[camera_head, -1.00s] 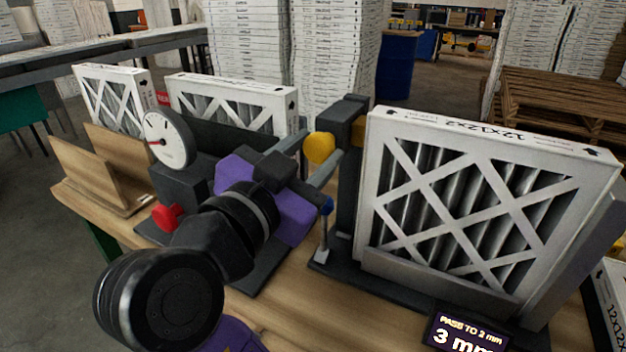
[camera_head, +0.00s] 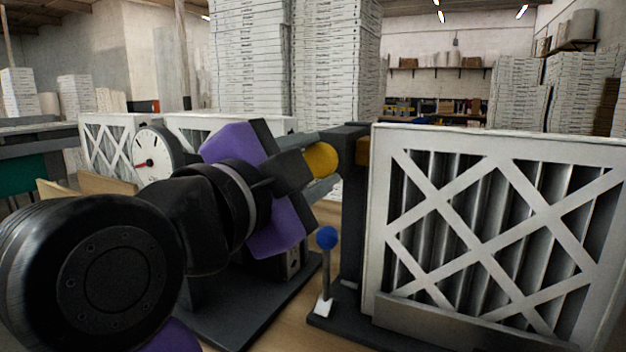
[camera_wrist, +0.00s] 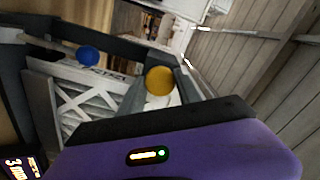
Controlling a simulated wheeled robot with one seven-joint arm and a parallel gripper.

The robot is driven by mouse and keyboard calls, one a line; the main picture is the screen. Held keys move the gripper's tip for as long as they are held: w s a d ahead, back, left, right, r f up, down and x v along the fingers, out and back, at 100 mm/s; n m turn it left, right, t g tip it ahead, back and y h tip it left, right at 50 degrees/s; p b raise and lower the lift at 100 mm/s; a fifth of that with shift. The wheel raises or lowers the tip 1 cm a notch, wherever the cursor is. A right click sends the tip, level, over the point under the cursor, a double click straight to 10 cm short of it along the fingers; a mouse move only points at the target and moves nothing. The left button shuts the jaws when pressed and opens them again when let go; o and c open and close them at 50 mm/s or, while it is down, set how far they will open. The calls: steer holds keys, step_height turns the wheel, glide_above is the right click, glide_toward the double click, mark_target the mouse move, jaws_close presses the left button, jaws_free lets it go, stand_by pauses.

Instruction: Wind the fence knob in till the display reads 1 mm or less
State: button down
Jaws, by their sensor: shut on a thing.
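The yellow round fence knob (camera_head: 321,159) sits at the upper part of the dark fence post, left of the big white filter; it also shows in the wrist view (camera_wrist: 159,81). My gripper (camera_head: 320,164) is shut on the knob, its grey fingers on either side of it; the wrist view shows both fingers too (camera_wrist: 160,88). The display (camera_wrist: 20,166) is cut off and slanted at the lower left of the wrist view; it seems to read 3 mm. It is out of the head view.
The white framed filter (camera_head: 500,230) stands upright in its dark holder at right. A blue-topped lever (camera_head: 327,238) stands just below my gripper. A round dial gauge (camera_head: 157,158) is behind my arm at left. Stacked boxes (camera_head: 300,60) stand behind.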

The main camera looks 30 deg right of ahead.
stand_by(0.5)
steer(key=c, duration=0.9)
jaws_free()
steer(key=shift+o, duration=0.2)
steer(key=v, duration=0.8)
